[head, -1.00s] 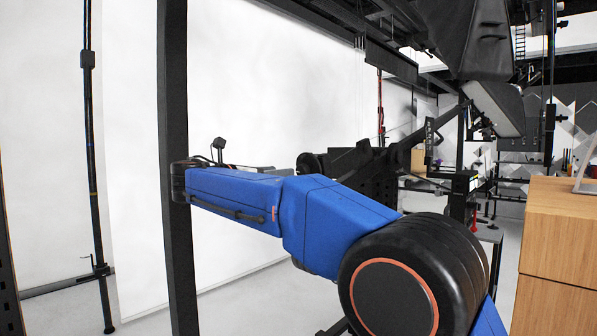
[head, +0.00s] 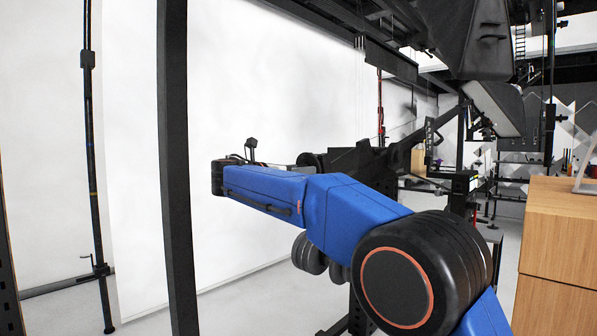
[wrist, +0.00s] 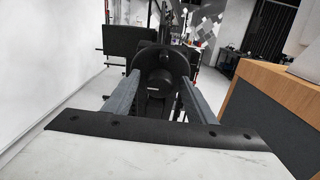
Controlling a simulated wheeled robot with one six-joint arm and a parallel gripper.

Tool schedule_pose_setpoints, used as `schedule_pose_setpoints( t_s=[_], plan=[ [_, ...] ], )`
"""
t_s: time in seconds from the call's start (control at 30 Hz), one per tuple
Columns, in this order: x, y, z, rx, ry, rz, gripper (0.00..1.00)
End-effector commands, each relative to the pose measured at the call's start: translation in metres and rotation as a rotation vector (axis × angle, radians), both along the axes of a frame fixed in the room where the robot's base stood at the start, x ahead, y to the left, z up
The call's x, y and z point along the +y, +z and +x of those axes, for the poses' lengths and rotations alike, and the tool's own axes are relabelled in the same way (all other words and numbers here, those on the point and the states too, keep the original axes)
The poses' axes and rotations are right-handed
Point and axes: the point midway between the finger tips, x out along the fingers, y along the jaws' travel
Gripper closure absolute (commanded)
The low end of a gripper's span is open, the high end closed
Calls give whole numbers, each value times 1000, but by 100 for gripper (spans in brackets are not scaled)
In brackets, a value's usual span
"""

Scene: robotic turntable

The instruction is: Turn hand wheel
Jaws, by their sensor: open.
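My gripper (wrist: 159,78) shows in the wrist view with its two grey fingers apart and nothing clasped between them. A black, upright round part (wrist: 158,64) of a dark machine shows beyond and between the fingers, apart from them as far as I can see. I cannot tell whether this round part is the hand wheel. In the head view the dark machine (head: 375,165) stands behind my blue arm, with a round black part (head: 310,160) near its left end and black round discs (head: 308,254) lower down. My gripper does not show in the head view.
A wooden cabinet (head: 555,235) stands close at the right; it also fills the right of the wrist view (wrist: 270,110). A dark upright post (head: 174,150) and a thinner stand (head: 90,150) are at the left. A white backdrop (head: 270,100) hangs behind.

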Motion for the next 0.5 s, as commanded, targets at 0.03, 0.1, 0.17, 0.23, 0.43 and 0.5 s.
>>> schedule_pose_setpoints(
  t_s=[0.03,0.1,0.17,0.23,0.43,0.5],
  plan=[
    [0,0,0,0,0,0,56],
    [0,0,0,0,0,0,73],
    [0,0,0,0,0,0,87],
    [0,0,0,0,0,0,91],
    [0,0,0,-8,3,10,90],
    [0,0,0,-17,7,21,90]
  ],
)
